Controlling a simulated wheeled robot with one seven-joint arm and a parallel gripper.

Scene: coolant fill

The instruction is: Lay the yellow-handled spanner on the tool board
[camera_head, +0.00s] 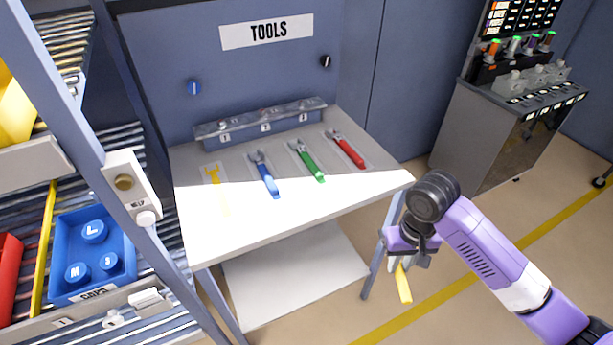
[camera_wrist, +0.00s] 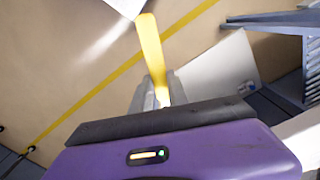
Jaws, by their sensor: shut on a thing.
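The yellow-handled spanner (camera_head: 403,284) hangs from my gripper (camera_head: 408,259), with its yellow handle pointing down. My gripper is shut on it, right of the table's front leg and below the height of the tabletop. In the wrist view the yellow handle (camera_wrist: 151,50) sticks out beyond the two grey fingers (camera_wrist: 153,95); the spanner's head is hidden. The tool board (camera_head: 230,190) is the light tabletop under the TOOLS sign. A yellow spanner outline (camera_head: 213,178) shows at its left, with no tool on it. Blue (camera_head: 264,175), green (camera_head: 307,160) and red (camera_head: 345,149) spanners lie to its right.
A rack with a blue caps bin (camera_head: 92,252) stands at the left. A grey box strip (camera_head: 262,121) runs along the back of the tabletop. A lower shelf (camera_head: 295,275) lies beneath. A grey console (camera_head: 500,120) stands at the right. Floor between is clear.

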